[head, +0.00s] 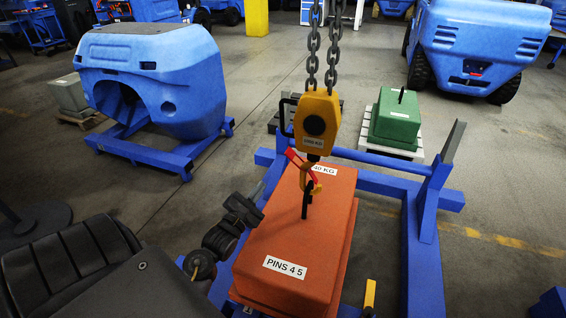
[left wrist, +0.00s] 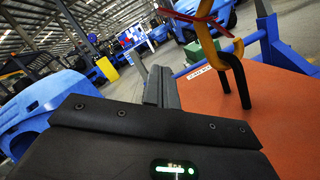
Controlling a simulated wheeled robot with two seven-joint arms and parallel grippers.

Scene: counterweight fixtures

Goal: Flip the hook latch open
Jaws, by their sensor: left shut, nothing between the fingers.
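The yellow hook block (head: 317,122) hangs on chains above the orange counterweight (head: 300,232). Its red latch (head: 297,158) shows at the hook, slanting across it; it also shows in the left wrist view (left wrist: 205,17). The yellow hook (left wrist: 207,42) passes through the black lifting eye (left wrist: 241,82) on the counterweight's top. My left gripper (head: 262,188) is shut and empty, left of the latch and apart from it. In the left wrist view its fingers (left wrist: 161,84) are together, with the hook to their right. My right gripper is not in view.
A blue frame (head: 424,250) surrounds the counterweight. A green weight (head: 394,118) stands on a pallet behind right. A large blue machine shell (head: 155,75) stands at the left. Open floor lies beyond the frame at right.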

